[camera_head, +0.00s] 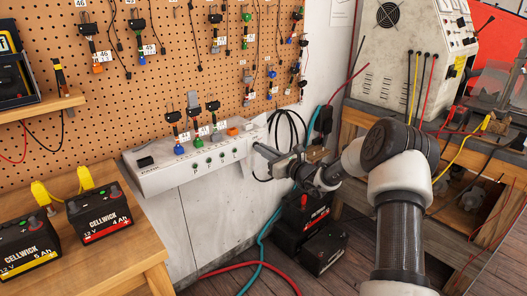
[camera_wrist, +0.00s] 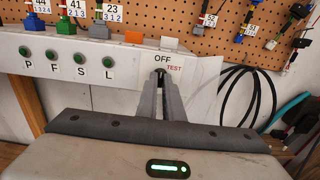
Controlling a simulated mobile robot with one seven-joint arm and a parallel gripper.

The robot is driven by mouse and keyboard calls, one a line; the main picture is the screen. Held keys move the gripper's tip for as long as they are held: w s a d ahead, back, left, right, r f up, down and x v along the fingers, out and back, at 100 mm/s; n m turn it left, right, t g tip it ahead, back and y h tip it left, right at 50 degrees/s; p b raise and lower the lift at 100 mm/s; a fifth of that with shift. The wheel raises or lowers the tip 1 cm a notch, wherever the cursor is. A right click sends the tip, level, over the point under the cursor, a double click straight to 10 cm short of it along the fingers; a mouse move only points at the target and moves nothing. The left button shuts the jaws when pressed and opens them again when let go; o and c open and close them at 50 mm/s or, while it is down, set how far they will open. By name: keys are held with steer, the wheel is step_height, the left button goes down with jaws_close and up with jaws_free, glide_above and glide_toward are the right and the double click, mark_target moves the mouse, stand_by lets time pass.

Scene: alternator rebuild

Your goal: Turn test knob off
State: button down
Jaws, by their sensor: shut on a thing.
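The test knob (camera_wrist: 160,71) is a small dark knob at the right end of the white panel box's front. It sits just below the OFF label and left of the red TEST label. My gripper (camera_wrist: 160,80) is shut on it, with the two grey fingers close together on its sides. Most of the knob is hidden between the fingertips, so I cannot tell which way it points. In the head view my gripper (camera_head: 258,149) reaches in from the right to the right end of the panel box (camera_head: 160,182); the knob is hidden there.
Green buttons (camera_wrist: 79,59) marked P, F, S, L line the panel left of the knob. Tagged connectors (camera_head: 196,127) and an orange block (camera_head: 232,131) stand on its top. Black cable loops (camera_head: 287,126) hang at right. Batteries (camera_head: 98,211) stand on the wooden bench at left.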

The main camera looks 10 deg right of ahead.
stand_by(0.4)
steer(key=c, duration=1.9)
jaws_free()
steer(key=shift+s+d, duration=0.1)
steer(key=shift+s, duration=0.05)
steer(key=p+v, duration=0.3)
steer(key=v, duration=1.4)
steer(key=shift+s, duration=0.1)
